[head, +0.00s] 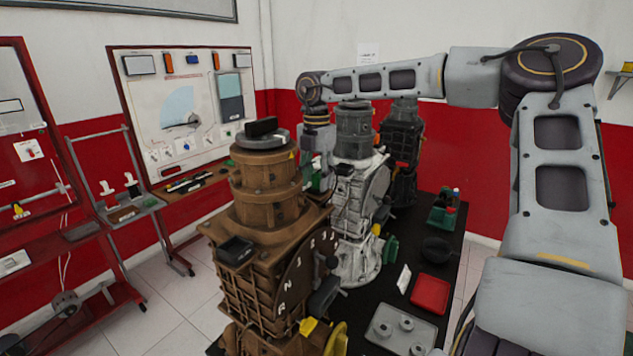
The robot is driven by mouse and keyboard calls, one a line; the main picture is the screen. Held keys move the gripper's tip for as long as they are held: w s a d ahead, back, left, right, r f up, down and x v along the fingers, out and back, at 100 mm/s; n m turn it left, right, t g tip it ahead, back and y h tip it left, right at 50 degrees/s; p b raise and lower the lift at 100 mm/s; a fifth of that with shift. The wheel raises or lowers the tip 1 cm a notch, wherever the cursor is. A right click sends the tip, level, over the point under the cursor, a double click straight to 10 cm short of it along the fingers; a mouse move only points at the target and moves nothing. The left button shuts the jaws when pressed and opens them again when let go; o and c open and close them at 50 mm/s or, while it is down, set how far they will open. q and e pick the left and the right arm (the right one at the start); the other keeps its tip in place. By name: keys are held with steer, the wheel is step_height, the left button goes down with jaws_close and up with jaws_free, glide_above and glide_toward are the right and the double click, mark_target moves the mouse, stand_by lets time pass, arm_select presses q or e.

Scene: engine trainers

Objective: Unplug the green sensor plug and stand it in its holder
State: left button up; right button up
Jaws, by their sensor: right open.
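My right arm reaches across from the right, and its wrist points down between the brown gearbox unit and the grey-white engine unit (352,205). My right gripper (313,172) is open beside the grey-white unit, partly hidden by the brown one. A small green piece (316,183) shows at the gripper; it may be the green sensor plug, and I cannot tell whether the fingers touch it. A grey tray with several round sockets (424,335) lies at the front of the black table; I cannot tell whether it is the plug's holder. My left gripper is out of view.
The brown gearbox unit (262,225) stands close in front. A red tray (431,294), a dark round bowl (436,249) and a green caddy with bottles (443,213) are on the black table's right side. A dark unit (401,150) stands behind.

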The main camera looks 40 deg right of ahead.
mark_target(317, 173)
stand_by(0.3)
jaws_close()
steer(key=shift+r+p, duration=1.7)
steer(key=shift+r, duration=1.3)
steer(key=shift+f, duration=0.15)
